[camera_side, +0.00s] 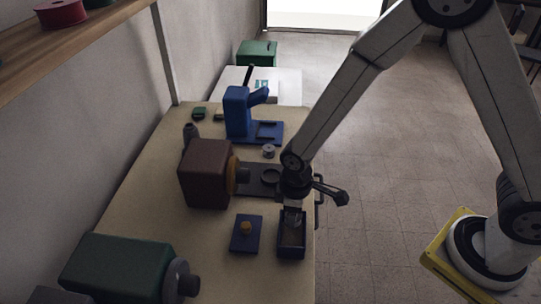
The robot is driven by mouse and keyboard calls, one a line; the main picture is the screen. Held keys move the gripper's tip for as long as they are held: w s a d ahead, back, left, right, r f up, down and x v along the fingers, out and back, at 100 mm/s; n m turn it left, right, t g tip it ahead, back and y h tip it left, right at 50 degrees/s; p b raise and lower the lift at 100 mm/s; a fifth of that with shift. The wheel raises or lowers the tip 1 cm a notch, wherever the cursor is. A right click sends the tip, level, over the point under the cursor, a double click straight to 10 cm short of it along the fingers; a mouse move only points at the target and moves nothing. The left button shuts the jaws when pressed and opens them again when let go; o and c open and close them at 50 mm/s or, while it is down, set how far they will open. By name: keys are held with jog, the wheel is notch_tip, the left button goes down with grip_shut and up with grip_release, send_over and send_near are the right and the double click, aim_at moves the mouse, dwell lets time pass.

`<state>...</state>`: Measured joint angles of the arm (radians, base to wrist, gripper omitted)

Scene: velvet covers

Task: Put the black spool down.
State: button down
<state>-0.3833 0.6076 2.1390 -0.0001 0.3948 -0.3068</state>
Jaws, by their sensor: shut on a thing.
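My gripper (293,222) points down over a small dark blue open tray (291,256) near the right edge of the table. It is shut on the black spool, which is too small and dark against the tray to make out clearly. I cannot tell whether the spool touches the tray floor.
Behind stand a brown machine (204,174), a dark plate with a round seat (257,190), a small grey cylinder (269,151) and a blue press (238,112). A green machine (118,267) is in front.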

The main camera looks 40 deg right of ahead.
aim_at(291, 239)
jog(key=shift+f, duration=1.9)
jog(key=shift+f, duration=1.8)
jog(key=shift+f, duration=0.1)
jog(key=shift+c, duration=0.3)
grip_release()
jog(key=shift+r, duration=6.1)
